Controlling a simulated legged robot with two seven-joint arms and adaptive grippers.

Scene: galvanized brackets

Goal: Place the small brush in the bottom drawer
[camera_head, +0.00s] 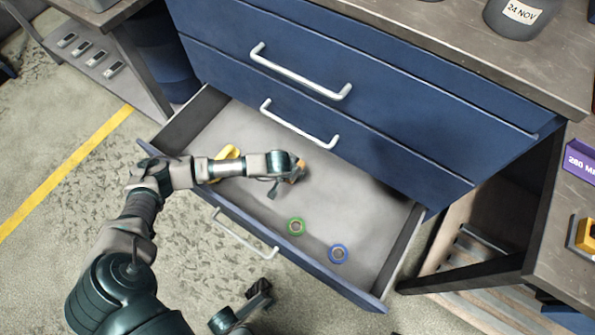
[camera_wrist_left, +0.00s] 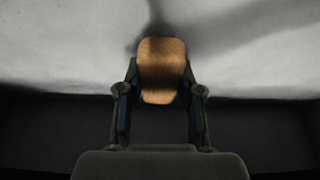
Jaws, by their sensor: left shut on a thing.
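The bottom drawer (camera_head: 368,210) is pulled open, and its grey floor shows. My left arm reaches over its front edge, with the left gripper (camera_head: 284,174) above the drawer's inside. In the left wrist view the left gripper (camera_wrist_left: 160,112) is shut on the small brush (camera_wrist_left: 162,70), a brown wooden-looking piece held between the two fingers. Only a small orange-brown part of the brush (camera_head: 298,172) shows past the gripper in the head view. Whether the brush touches the drawer floor I cannot tell. My right gripper (camera_head: 259,291) seems to show, dark, at the bottom, outside the drawer.
A yellow thing (camera_head: 228,152) is partly hidden behind my left arm. Closed blue drawers (camera_head: 300,40) stand above. The drawer's right part is clear.

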